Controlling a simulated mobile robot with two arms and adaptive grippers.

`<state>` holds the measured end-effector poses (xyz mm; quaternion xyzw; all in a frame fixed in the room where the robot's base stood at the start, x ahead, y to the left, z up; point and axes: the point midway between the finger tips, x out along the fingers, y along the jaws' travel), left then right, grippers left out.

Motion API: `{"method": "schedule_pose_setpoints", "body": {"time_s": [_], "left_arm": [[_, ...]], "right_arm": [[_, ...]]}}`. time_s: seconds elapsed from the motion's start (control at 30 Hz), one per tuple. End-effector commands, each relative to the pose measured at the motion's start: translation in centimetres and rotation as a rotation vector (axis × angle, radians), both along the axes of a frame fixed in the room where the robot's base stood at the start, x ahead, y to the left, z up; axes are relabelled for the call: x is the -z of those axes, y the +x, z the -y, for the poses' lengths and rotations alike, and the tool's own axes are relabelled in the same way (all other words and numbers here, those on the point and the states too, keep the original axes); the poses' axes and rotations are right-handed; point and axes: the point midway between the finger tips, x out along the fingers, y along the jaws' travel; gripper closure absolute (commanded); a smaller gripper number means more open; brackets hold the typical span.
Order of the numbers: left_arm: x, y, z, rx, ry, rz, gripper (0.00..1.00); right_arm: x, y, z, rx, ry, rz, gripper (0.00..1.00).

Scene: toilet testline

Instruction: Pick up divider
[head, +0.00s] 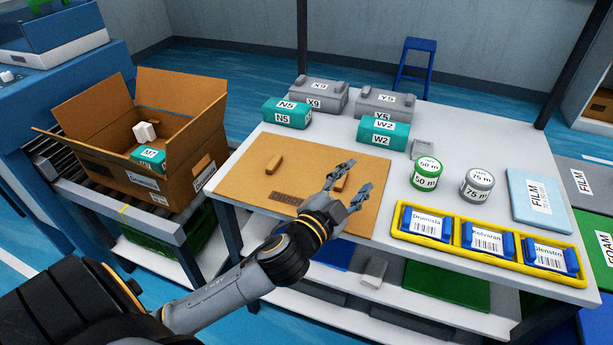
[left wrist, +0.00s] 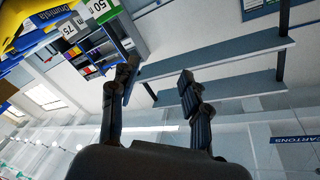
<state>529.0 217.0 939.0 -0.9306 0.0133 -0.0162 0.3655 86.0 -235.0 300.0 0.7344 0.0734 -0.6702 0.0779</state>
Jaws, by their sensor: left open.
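My right gripper is not in view.
An open carton (head: 175,180) holding a teal M7 box and a white item stands left. Teal and grey boxes stand at the table's back. Green (head: 426,174) and grey (head: 477,185) rolls and a yellow tray (head: 456,214) of blue packs are right of my gripper.

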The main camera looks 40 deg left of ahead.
Motion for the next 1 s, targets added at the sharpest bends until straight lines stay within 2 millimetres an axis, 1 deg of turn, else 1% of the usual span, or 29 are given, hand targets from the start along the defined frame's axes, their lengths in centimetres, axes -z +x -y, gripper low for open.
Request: {"method": "schedule_pose_setpoints", "body": {"time_s": [0.03,0.07,0.1,0.17,0.2,0.23,0.3,0.33,0.37,0.43,0.47,0.5,0.57,0.6,0.67,0.7,0.77,0.8,0.9,1.0], "left_arm": [[-2.5,0.9,1.0,0.064,0.074,0.099,0.53],[-3.9,1.3,1.8,0.108,0.122,0.159,0.53],[-5.8,1.6,3.1,0.175,0.192,0.239,0.53],[-8.1,1.8,5.2,0.291,0.321,0.358,0.53],[-9.2,1.7,6.7,0.379,0.421,0.429,0.53],[-9.7,1.5,7.8,0.448,0.501,0.475,0.53],[-9.6,1.0,9.6,0.608,0.698,0.545,0.53],[-9.2,0.9,10.0,0.674,0.786,0.562,0.53],[-8.5,0.8,10.2,0.742,0.876,0.565,0.53],[-6.3,0.8,9.5,0.888,1.091,0.536,0.53],[-5.3,1.0,8.5,0.944,1.185,0.505,0.53],[-3.9,1.3,6.8,1.016,1.308,0.446,0.53],[-2.0,1.9,3.1,1.104,1.479,0.319,0.53],[-1.0,2.3,0.1,1.148,1.582,0.214,0.53],[-0.2,2.6,-4.9,1.192,1.710,0.040,0.53],[0.0,2.7,-8.2,1.210,1.777,-0.083,0.53],[-0.2,2.4,-12.9,1.219,1.849,-0.259,0.53],[-0.6,2.0,-15.8,1.216,1.881,-0.367,0.53],[-1.6,1.0,-21.0,1.201,1.920,-0.580,0.53],[-2.2,0.2,-23.8,1.186,1.930,-0.700,0.53]], "right_arm": [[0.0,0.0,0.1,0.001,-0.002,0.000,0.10],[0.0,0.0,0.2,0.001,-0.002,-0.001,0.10],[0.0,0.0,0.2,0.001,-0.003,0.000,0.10],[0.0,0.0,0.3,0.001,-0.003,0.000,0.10],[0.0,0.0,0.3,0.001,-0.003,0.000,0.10],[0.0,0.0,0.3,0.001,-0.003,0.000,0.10],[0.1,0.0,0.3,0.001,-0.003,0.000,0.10],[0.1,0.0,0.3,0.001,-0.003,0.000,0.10],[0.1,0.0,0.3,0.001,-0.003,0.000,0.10],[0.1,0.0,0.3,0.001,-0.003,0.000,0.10],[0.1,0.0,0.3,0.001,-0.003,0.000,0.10],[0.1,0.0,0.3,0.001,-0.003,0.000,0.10],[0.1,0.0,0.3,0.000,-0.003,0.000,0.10],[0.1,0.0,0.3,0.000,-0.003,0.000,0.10],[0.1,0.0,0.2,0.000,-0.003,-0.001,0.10],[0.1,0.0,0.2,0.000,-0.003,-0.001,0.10],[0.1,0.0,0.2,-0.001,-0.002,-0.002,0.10],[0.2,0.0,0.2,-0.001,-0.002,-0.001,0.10],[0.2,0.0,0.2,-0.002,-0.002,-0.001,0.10],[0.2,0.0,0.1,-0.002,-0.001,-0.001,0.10]]}}
